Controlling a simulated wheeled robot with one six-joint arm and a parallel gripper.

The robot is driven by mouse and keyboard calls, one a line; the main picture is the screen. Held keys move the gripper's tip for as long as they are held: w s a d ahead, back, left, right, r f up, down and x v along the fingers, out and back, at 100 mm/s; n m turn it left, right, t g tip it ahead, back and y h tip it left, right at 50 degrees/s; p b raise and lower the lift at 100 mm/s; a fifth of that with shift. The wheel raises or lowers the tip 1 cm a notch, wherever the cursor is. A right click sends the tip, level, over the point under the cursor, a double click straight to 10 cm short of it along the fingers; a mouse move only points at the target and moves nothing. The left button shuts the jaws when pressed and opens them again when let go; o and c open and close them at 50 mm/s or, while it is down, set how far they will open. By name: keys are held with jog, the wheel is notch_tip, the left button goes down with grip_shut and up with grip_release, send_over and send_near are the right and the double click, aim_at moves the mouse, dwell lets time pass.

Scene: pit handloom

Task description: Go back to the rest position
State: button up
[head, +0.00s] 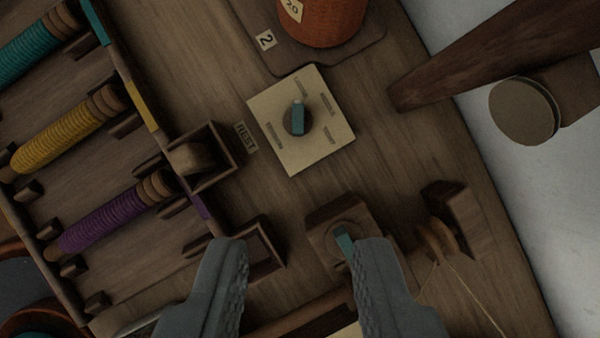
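My gripper (301,243) reaches in from the bottom edge of the head view. Its two grey, ridged fingers stand wide apart, and I see nothing held between them. It hangs over the wooden table (400,165). A small label reading REST (245,137) lies on the table, up and left of the fingers. Beside it is a small open wooden box (225,137) with a rounded wooden piece inside. The left fingertip overlaps a second wooden holder (265,248); the right fingertip overlaps a wooden block with a teal-marked knob (345,238). I cannot tell whether they touch.
A rack at left holds teal, yellow (62,138) and purple (110,218) thread spools. A cream dial plate (318,142) with a teal pointer sits mid-table. An orange-brown cylinder (335,18) stands on a board marked 2. A dark beam (480,62) crosses upper right. A threaded wooden spool (437,240) is lower right.

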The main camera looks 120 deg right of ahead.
jog(key=s+a+r+m+t+h, duration=0.1)
jog(key=s+a+r+m+t, duration=0.1)
jog(key=s+r+m+t, duration=0.2)
jog(key=s+a+r+m+t+h, duration=0.2)
jog(key=s+r+m+t, duration=0.3)
jog(key=s+r, duration=1.6)
jog(key=s+a+t, duration=0.1)
jog(key=s+t, duration=0.4)
jog(key=s, duration=0.2)
jog(key=shift+a+r+m, duration=0.25)
jog(key=shift+a+m, duration=0.05)
